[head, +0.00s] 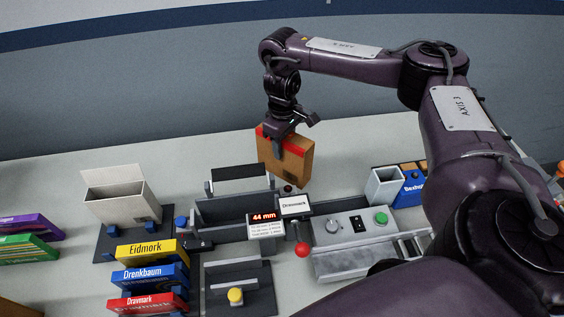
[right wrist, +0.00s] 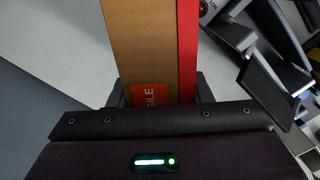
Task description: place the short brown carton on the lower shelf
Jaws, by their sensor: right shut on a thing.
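My right gripper (head: 289,138) is shut on the top edge of a brown carton (head: 290,163) with a red strip along its top. The carton hangs upright below the gripper, behind the grey devices; I cannot tell whether its bottom touches the table. In the right wrist view the brown carton (right wrist: 142,45) sits between the fingers of my right gripper (right wrist: 160,92), showing a red label and a red edge strip. No lower shelf can be made out. My left gripper is not in view.
A grey table (head: 345,150) carries a beige open box (head: 120,208), several labelled boxes such as the yellow Eidmork box (head: 150,252), a black-grey holder (head: 235,208), a control box with a green button (head: 350,228) and a red-knobbed lever (head: 302,250). The back of the table is clear.

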